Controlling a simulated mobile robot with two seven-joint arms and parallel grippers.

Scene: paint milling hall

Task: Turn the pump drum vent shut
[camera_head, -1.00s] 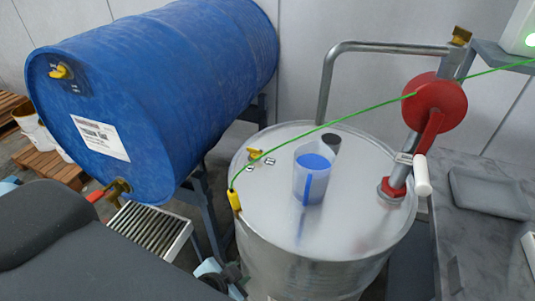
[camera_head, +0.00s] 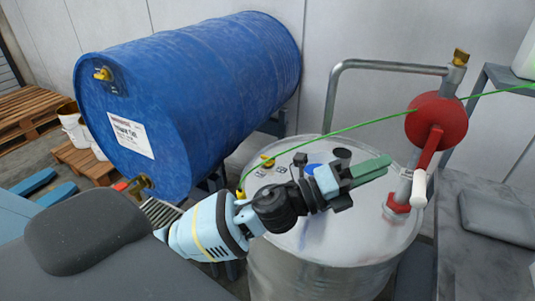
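The pump drum (camera_head: 350,250) is a steel drum with a red hand pump (camera_head: 436,120) on its right side. Its vent is a small yellow handle (camera_head: 267,161) on the lid, near the rim at the back left. My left gripper (camera_head: 372,170) reaches over the lid from the left, its green fingers pointing right, towards the pump stem. The fingers are clear of the vent, to its right. They overlap from this side, so any gap between them is unclear. My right gripper is not in view.
A blue drum (camera_head: 200,90) lies on a stand at left, with a yellow vent (camera_head: 102,74) of its own. A green cable (camera_head: 330,136) crosses above the lid. A grey bench (camera_head: 475,250) stands at right.

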